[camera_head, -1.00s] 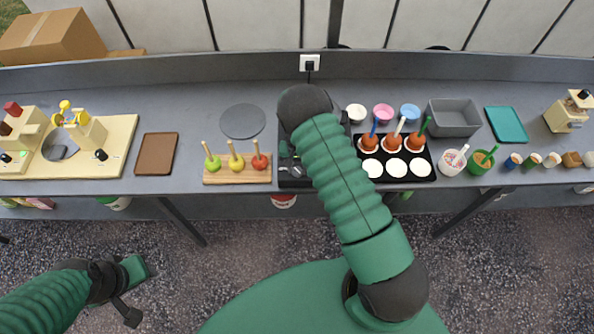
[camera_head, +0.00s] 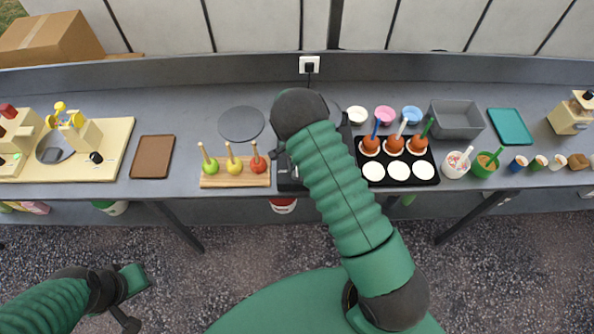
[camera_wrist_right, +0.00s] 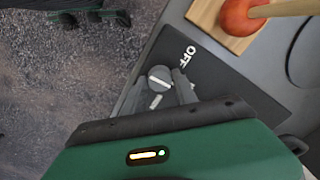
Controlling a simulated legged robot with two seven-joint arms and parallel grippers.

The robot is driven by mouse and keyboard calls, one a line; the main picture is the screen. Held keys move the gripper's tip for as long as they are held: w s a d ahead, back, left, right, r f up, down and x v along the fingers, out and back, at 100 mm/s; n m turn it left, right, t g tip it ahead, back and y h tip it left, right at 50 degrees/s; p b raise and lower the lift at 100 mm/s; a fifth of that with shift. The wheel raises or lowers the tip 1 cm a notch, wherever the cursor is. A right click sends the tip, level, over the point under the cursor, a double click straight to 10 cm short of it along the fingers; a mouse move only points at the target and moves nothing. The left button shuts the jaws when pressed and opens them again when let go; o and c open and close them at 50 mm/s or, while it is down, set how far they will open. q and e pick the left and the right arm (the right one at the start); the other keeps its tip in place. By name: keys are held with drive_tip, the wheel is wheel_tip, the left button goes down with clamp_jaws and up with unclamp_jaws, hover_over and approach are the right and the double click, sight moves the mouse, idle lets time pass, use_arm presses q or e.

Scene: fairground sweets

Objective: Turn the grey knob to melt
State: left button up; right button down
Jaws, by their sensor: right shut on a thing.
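The grey knob (camera_wrist_right: 160,77), round with a white line across its face, sits on a dark appliance panel (camera_wrist_right: 202,73) in the right wrist view. White "OFF" lettering is printed near the knob. My right gripper (camera_wrist_right: 165,88) has its fingers around the knob, shut on it. In the head view the dark appliance (camera_head: 290,182) is mostly hidden behind my right arm, and the knob cannot be made out there. My left gripper (camera_head: 135,282) hangs in front of the counter, well away from the appliance; its jaw opening is not clear.
A wooden stand (camera_head: 236,180) with dipped apples on sticks is close left of the appliance. A black tray (camera_head: 433,167) with apples and white discs is close right. Small bowls (camera_head: 384,115) and a grey bin (camera_head: 456,118) stand further right. Floor in front is clear.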

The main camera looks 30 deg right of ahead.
idle(0.4)
drive_tip(key=c, duration=1.4)
unclamp_jaws()
drive_tip(key=o, duration=0.4)
wheel_tip(320, 180, up, 17)
drive_tip(key=b, duration=0.3)
drive_tip(key=shift+w+f, duration=0.15)
drive_tip(key=shift+f, duration=0.05)
